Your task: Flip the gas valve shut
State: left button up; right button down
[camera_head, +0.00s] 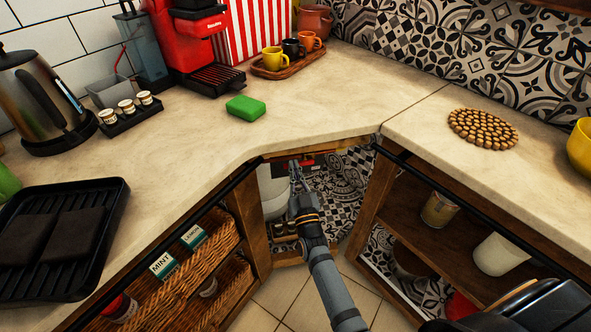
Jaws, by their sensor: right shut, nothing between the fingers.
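In the head view, the open corner cupboard under the counter holds a pale rounded container, probably a gas cylinder (273,192), partly hidden by my arm. A small red part (307,162), possibly the gas valve or its handle, shows just under the counter edge. It is too small to tell which way it is turned. My right gripper (295,170) reaches into the cupboard opening and is shut and empty. Its fingertips are close to the red part, at its left. I cannot tell whether they touch it. My left gripper is not in view.
Cupboard posts (371,205) flank the opening. Wicker baskets (185,275) stand at left, and shelves with a jar (440,209) and white cup (500,254) at right. A green sponge (245,107) lies on the counter.

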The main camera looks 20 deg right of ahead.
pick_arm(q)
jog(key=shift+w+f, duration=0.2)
pick_arm(e)
jog(key=shift+w+r, duration=0.2)
jog(key=shift+w, duration=0.15)
jog(key=shift+f+n, duration=0.1)
jog(key=shift+n, duration=0.2)
